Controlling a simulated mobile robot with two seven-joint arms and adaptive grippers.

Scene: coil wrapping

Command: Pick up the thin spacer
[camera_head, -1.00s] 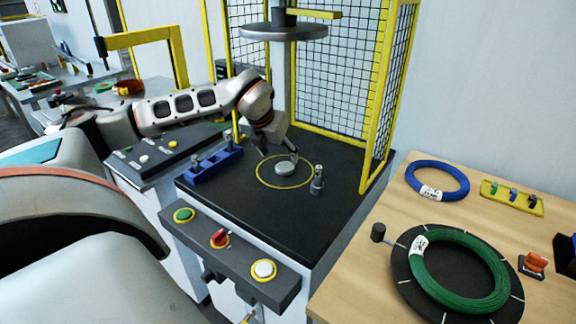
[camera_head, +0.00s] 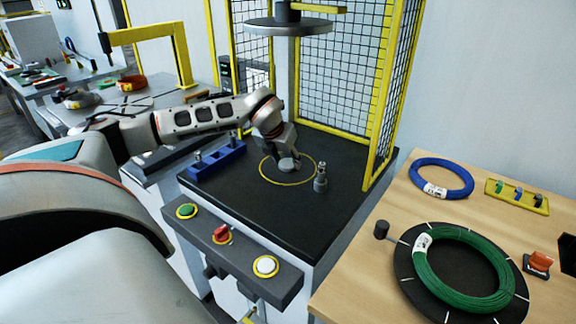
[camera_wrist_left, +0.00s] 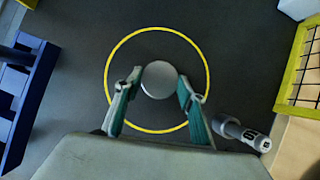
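A flat round grey disc (camera_head: 287,166), likely the thin spacer, lies inside the yellow ring on the dark press table. It also shows in the left wrist view (camera_wrist_left: 159,80). My left gripper (camera_head: 287,158) is low over the disc and partly hides it in the head view. In the wrist view the left gripper (camera_wrist_left: 160,88) has its two green-lined fingers apart, one on each side of the disc. The left finger is very close to the disc; I cannot tell whether it touches. A gap shows at the right finger. My right gripper is out of view.
A small metal cylinder (camera_head: 321,178) marked with a dark label stands just right of the yellow ring (camera_head: 271,181). A blue rack (camera_head: 217,161) stands at left. A round press plate (camera_head: 288,26) hangs above. Yellow mesh guards (camera_head: 392,90) close the back and right.

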